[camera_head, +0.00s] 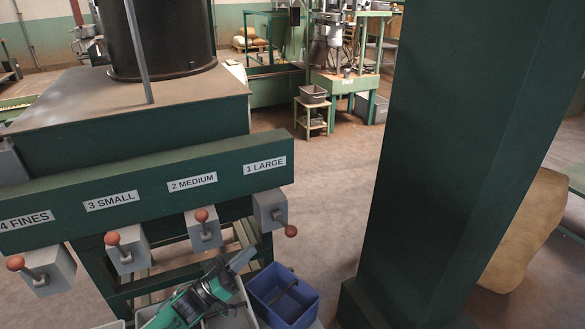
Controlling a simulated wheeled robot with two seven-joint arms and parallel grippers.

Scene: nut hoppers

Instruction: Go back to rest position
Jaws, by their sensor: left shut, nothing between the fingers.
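My left gripper (240,260) reaches up from the bottom edge, in front of the green hopper stand. Its fingers are shut and empty. They are below the chute (269,209) labelled 1 LARGE, apart from its red knob (290,231). That knob sits low on the right of its chute. The red knobs of 2 MEDIUM (201,215), 3 SMALL (112,239) and 4 FINES (15,263) sit toward the upper left of theirs. My right gripper is not in view.
A blue bin (312,297) stands right of my left gripper, with grey bins partly hidden under the arm. A thick green post (440,160) stands at the right, with a tan sack (525,235) behind it. Open floor (335,190) lies between stand and post.

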